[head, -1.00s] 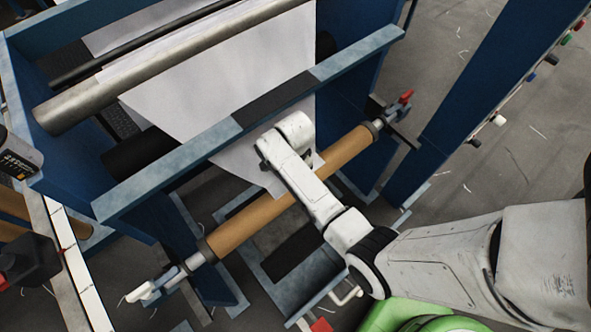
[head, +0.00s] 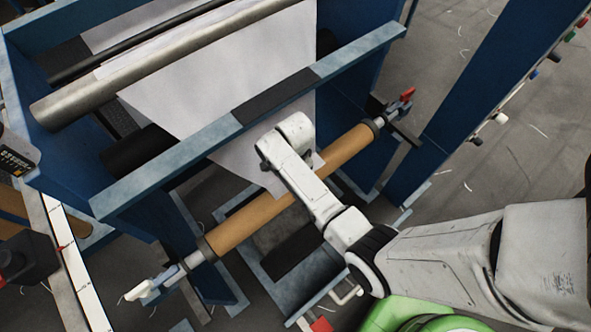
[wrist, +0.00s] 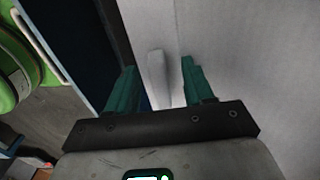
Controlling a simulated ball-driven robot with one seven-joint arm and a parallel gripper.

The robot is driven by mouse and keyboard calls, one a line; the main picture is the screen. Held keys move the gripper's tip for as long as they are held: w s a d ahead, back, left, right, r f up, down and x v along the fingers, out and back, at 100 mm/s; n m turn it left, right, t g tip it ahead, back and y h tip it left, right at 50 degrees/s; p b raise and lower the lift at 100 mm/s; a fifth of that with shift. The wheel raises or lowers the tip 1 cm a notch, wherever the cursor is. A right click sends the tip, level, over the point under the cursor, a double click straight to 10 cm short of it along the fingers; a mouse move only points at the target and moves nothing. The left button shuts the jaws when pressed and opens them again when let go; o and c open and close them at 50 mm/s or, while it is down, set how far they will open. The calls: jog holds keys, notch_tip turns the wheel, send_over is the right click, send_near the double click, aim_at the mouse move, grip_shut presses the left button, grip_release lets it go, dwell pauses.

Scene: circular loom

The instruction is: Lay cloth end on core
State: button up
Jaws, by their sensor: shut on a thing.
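The white cloth (head: 215,75) runs down from the rollers, behind the blue crossbar, and its narrowed end (head: 240,165) hangs to the brown core (head: 235,228). The core lies level on a shaft between two end holders. My gripper's fingers are hidden by the wrist in the head view. In the wrist view my gripper (wrist: 157,85) has two green fingers, with a strip of pale cloth (wrist: 158,75) between them; more cloth (wrist: 250,70) fills the right side. The cloth end overlaps the core in the head view; whether it touches cannot be told.
The blue crossbar (head: 190,150) with a dark middle section spans above the core, close to my wrist. A red-handled holder (head: 407,95) stands at the core's right end, a white-handled one (head: 140,290) at its left. A blue post (head: 490,80) stands at right.

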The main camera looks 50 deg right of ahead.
jog(key=shift+f, duration=0.6)
dwell(0.3)
jog(key=o, duration=1.2)
jog(key=shift+o, duration=0.2)
jog(key=shift+r, duration=0.1)
notch_tip(320, 180, up, 11)
jog(key=shift+f, duration=0.2)
